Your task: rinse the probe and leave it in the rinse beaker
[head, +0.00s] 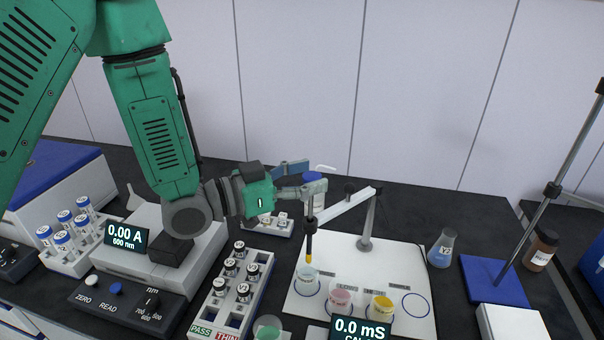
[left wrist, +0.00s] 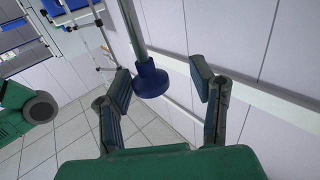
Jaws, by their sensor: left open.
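The probe (head: 309,228) hangs upright with a dark body and a yellow tip. Its tip is at the mouth of the leftmost beaker (head: 306,283), which holds pale blue liquid; I cannot tell whether it is inside. My right gripper is not in view.
A stand (head: 368,228) with a white arm rises behind the white mat (head: 345,255). A pink beaker (head: 340,300) and a yellow beaker (head: 380,308) stand right of the leftmost one. A vial rack (head: 228,300) is to the left, a flask (head: 441,250) to the right.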

